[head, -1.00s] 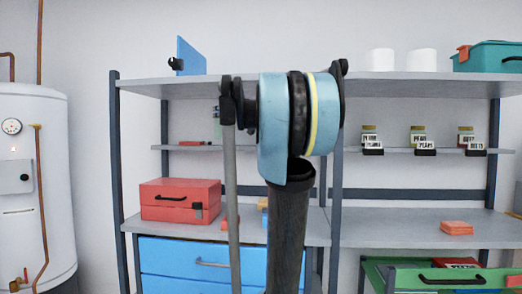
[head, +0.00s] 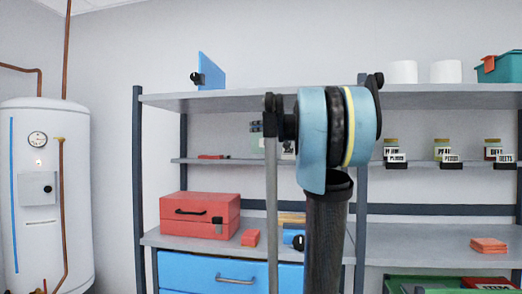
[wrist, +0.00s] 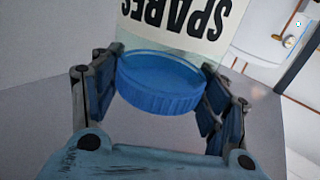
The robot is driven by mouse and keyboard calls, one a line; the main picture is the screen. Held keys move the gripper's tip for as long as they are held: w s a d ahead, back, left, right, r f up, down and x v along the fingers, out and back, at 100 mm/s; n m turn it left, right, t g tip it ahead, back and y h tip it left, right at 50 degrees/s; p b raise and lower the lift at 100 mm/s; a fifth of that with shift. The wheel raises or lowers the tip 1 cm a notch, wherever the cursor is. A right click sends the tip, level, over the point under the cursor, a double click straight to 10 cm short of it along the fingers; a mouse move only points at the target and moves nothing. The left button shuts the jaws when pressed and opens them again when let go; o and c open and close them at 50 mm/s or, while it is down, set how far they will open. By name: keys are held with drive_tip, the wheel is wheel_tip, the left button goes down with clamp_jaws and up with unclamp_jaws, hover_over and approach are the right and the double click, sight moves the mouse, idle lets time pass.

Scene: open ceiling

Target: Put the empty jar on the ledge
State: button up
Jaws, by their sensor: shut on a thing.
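In the wrist view a clear jar with a blue ribbed lid (wrist: 160,84) and a white label reading SPARES, upside down in the picture, sits between the fingers. My gripper (wrist: 158,92) is shut on it near the lid. The strip of jar between lid and label looks pale and clear; the label hides the rest. In the head view my arm hides most of the gripper, and a small pale patch behind it is unclear. The narrow ledge (head: 462,163) runs along the rack's back between two shelves. Labelled jars (head: 390,148) stand on its right part.
A red toolbox (head: 200,214) stands on the middle shelf (head: 420,238), with orange blocks (head: 488,245). A thin red item (head: 212,156) lies on the ledge's left part. White rolls (head: 403,72) and a teal bin (head: 501,67) are on top. A boiler (head: 45,200) stands left.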

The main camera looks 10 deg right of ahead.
drive_tip(key=w+d+f, duration=0.1)
drive_tip(key=w+d, duration=0.1)
drive_tip(key=w, duration=0.5)
drive_tip(key=w+d+f, duration=0.2)
drive_tip(key=w, duration=0.6)
drive_tip(key=shift+d+f, duration=0.3)
drive_tip(key=shift+d, duration=0.1)
drive_tip(key=o, duration=1.7)
drive_tip(key=v, duration=1.2)
